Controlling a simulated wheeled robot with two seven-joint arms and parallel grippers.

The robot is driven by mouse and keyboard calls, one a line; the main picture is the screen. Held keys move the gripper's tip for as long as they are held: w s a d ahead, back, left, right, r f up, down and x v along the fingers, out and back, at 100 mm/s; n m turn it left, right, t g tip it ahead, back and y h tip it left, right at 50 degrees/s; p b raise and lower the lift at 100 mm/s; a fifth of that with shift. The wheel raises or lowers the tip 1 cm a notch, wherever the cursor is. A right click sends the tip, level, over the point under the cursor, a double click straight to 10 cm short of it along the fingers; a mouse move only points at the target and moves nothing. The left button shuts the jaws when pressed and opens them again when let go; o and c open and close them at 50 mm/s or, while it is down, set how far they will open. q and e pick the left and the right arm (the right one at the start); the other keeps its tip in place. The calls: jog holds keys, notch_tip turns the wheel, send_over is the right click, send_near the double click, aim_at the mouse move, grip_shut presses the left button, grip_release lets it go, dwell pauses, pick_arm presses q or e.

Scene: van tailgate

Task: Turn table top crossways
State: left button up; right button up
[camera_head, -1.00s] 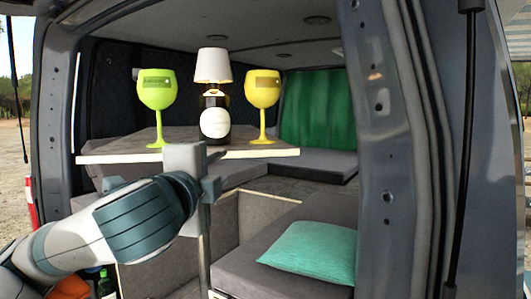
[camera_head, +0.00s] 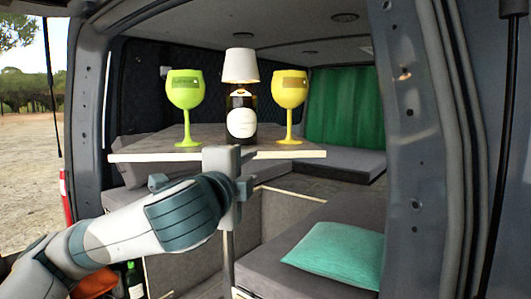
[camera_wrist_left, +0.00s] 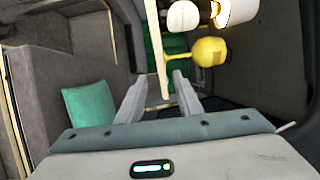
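Contact with the edge cannot be made out. My right gripper is in neither view.
A bench with a teal cushion (camera_head: 335,250) lies low at right, with a green curtain (camera_head: 343,108) behind. The van's door pillar (camera_head: 415,150) bounds the opening at right. A small green bottle (camera_head: 134,280) stands low at left, beneath my arm.

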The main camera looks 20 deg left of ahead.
aim_at(266, 155)
pick_arm(q)
jog(key=w+p, duration=0.2)
jog(key=w, duration=0.3)
jog(key=w+p, duration=0.2)
jog(key=w, duration=0.4)
jog(key=shift+w+a+r, duration=0.1)
jog(key=shift+w+a, duration=0.1)
jog(key=shift+w, duration=0.8)
grip_shut()
